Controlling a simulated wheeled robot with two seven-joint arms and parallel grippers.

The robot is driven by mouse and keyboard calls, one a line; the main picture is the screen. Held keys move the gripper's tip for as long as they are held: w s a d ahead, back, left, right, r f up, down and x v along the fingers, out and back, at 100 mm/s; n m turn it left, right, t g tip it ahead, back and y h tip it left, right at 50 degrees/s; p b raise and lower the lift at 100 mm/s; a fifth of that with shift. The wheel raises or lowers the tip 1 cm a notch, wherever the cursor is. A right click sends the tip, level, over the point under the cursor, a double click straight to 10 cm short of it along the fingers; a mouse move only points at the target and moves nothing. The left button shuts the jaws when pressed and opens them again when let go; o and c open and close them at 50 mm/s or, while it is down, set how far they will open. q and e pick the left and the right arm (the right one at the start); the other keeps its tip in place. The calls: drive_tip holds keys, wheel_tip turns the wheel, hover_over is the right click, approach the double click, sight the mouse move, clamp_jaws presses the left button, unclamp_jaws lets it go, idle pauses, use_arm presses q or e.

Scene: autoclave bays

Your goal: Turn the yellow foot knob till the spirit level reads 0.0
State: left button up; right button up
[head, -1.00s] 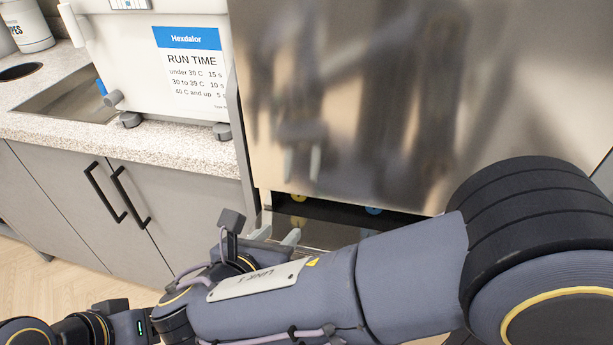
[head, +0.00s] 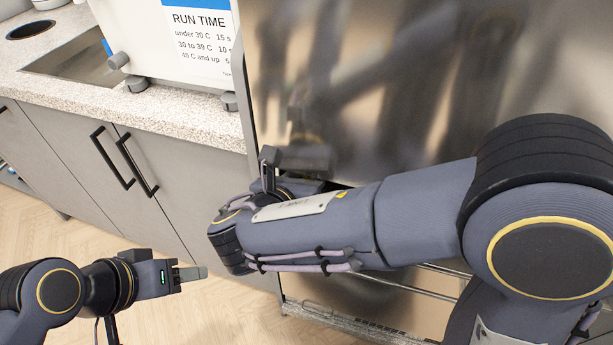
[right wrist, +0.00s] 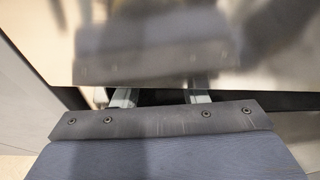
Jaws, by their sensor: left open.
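The yellow foot knob does not show in either view now; my right arm covers much of the dark gap under the big steel panel (head: 390,90). No spirit level readout is in view. In the right wrist view my right gripper (right wrist: 160,98) has its two fingers apart, at the dark gap below the steel panel. I see nothing between them. In the head view its fingertips are hidden. My left gripper (head: 190,273) is at the lower left, open and empty, over the floor and away from the steel unit.
A white unit with a run time sign (head: 200,40) stands on the speckled counter (head: 170,112), beside a sink (head: 75,62). Grey cabinet doors with black handles (head: 135,165) are below. A wire rack (head: 350,322) is low under my right arm. The floor at left is clear.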

drive_tip(key=shift+c, duration=0.2)
drive_tip(key=c, duration=0.6)
drive_tip(key=shift+c, duration=0.2)
drive_tip(key=m+y+b, duration=0.1)
drive_tip(key=m+b, duration=0.1)
drive_tip(key=b, duration=0.1)
drive_tip(key=shift+d+f+m+y, duration=0.15)
drive_tip(key=shift+m+y, duration=0.25)
drive_tip(key=shift+m+t+y+b, duration=0.4)
drive_tip(key=shift+m+y+b, duration=0.15)
drive_tip(key=shift+b, duration=0.3)
drive_tip(key=o, duration=0.7)
